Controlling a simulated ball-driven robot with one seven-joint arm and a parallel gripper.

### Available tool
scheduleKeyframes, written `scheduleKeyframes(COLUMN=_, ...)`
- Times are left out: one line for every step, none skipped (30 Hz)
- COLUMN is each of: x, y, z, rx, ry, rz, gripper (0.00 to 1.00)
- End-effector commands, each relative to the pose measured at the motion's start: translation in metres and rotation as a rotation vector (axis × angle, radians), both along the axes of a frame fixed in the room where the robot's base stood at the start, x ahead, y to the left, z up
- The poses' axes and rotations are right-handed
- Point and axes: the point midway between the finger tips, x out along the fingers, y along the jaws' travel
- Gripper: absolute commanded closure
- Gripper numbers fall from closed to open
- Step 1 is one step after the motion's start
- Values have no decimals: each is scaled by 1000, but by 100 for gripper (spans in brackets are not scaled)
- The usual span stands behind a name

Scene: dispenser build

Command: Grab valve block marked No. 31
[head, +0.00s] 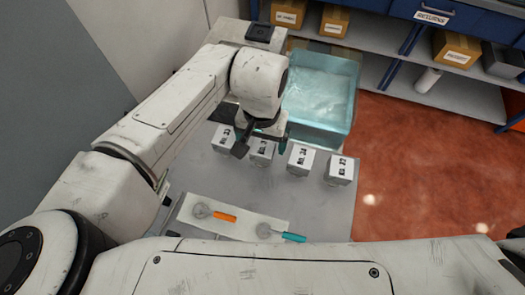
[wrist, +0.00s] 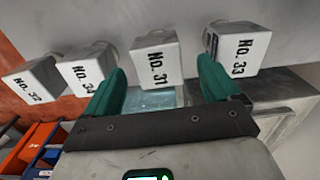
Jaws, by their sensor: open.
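The valve block marked No. 31 (wrist: 155,62) is a pale grey block with black lettering. In the wrist view it lies ahead, between the lines of the two teal fingers. In the head view it is the second block from the left (head: 262,151), partly covered by my gripper (head: 262,138). My gripper is open and empty, and its fingers (wrist: 162,72) straddle the block's image in the wrist view. I cannot tell how far the fingertips are from it.
No. 33 (wrist: 238,48) is right of No. 31 in the wrist view; No. 34 (wrist: 85,70) and No. 32 (wrist: 35,82) are left. A translucent blue tub (head: 320,95) stands behind the row. Orange-handled (head: 222,215) and teal-handled (head: 290,236) tools lie in front.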

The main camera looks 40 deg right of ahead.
Motion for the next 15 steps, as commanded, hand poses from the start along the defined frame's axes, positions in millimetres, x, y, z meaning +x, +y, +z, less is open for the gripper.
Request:
scheduleKeyframes(x=0, y=0, z=-7, rx=1, ry=1, rz=-1, gripper=11)
scheduleKeyframes(x=0, y=0, z=-9, rx=1, ry=0, rz=-1, gripper=11)
scheduleKeyframes(x=0, y=0, z=-13, rx=2, ry=0, rz=-2, gripper=11)
scheduleKeyframes(x=0, y=0, z=-17, rx=3, ry=0, rz=-2, gripper=11)
scheduleKeyframes(x=0, y=0, z=-20, rx=3, ry=0, rz=-2, gripper=11)
scheduleKeyframes(x=0, y=0, z=-25, rx=2, ry=-1, rz=-2, gripper=11)
scheduleKeyframes(x=0, y=-1, z=-28, rx=2, ry=-1, rz=-3, gripper=11)
scheduleKeyframes(x=-1, y=-1, z=-32, rx=1, ry=0, rz=-3, gripper=11)
scheduleKeyframes(x=-1, y=-1, z=-36, rx=2, ry=0, rz=-2, gripper=11)
scheduleKeyframes(x=-1, y=-1, z=-40, rx=2, ry=0, rz=-2, gripper=11)
scheduleKeyframes(x=-1, y=-1, z=-43, rx=2, ry=0, rz=-2, gripper=11)
scheduleKeyframes(x=-1, y=-1, z=-46, rx=1, ry=0, rz=-1, gripper=11)
scheduleKeyframes(x=-1, y=-1, z=-47, rx=1, ry=0, rz=-1, gripper=11)
scheduleKeyframes(x=-1, y=-1, z=-48, rx=1, ry=0, rz=-1, gripper=11)
scheduleKeyframes(x=-1, y=-1, z=-49, rx=1, ry=0, rz=-1, gripper=11)
